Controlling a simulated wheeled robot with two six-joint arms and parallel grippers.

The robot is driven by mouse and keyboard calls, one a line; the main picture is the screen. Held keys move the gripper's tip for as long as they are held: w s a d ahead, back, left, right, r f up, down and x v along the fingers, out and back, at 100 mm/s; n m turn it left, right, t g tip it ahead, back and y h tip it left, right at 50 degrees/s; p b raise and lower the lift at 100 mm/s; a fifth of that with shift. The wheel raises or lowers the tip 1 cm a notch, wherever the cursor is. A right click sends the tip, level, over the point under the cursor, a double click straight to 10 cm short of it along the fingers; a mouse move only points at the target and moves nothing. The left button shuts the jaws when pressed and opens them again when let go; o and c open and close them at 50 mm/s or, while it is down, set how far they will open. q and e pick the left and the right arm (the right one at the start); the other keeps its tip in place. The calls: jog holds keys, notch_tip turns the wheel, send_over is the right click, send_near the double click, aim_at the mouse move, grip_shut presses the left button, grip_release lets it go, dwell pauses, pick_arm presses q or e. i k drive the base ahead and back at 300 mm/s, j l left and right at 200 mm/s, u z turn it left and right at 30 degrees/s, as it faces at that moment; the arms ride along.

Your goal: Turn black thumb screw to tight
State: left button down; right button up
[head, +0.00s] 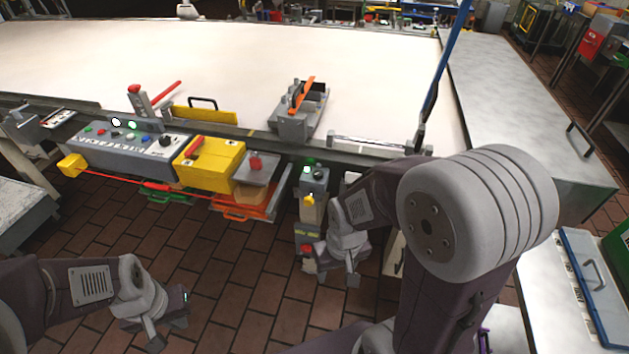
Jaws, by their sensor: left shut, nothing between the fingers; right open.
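I cannot single out the black thumb screw for sure. A small black knob (166,140) sits at the right end of the grey control panel (115,146). A grey fixture with an orange bar (297,112) stands on the conveyor's near edge and has dark parts too small to make out. My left gripper (167,318) is shut and empty, low over the tiled floor at bottom left, well apart from the panel. My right gripper (338,268) is open below the conveyor edge, close to the small grey box with a yellow knob (314,190). Its fingertips are partly hard to see.
A wide white conveyor (230,60) fills the back. A yellow box (208,163) and a red cord (120,183) run along its front. A steel counter (530,110) stands at right. A blue bar (449,60) rises near it. The floor between my grippers is clear.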

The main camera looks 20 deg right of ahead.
aim_at(317, 174)
jog(key=i+l+u, duration=0.5)
jog(key=i+l, duration=0.2)
jog(key=l, duration=0.25)
